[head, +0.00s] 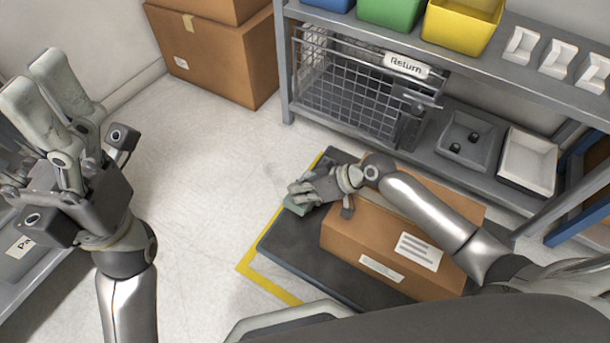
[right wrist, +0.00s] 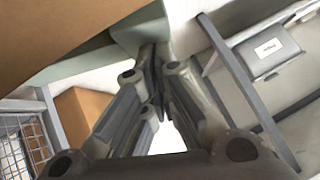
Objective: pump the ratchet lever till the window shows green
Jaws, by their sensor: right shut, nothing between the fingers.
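My right gripper (head: 296,196) is shut, low over the dark mat at the left end of the brown carton. In the right wrist view its fingers (right wrist: 154,72) come together with nothing seen between them. A pale grey-green piece (right wrist: 138,32) lies just beyond the fingertips there. I cannot tell whether it is the ratchet lever or whether the fingers touch it. I cannot make out a lever or an indicator window in either view. My left gripper (head: 30,76) is raised at the far left, its fingers apart and empty.
The brown carton (head: 375,245) lies on the dark mat (head: 290,245), edged by yellow floor tape (head: 268,285). Behind stands a grey shelf (head: 460,60) with coloured bins, a wire cage labelled Return (head: 350,100) and trays. Stacked cartons (head: 220,60) stand at the back. Floor at left-centre is clear.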

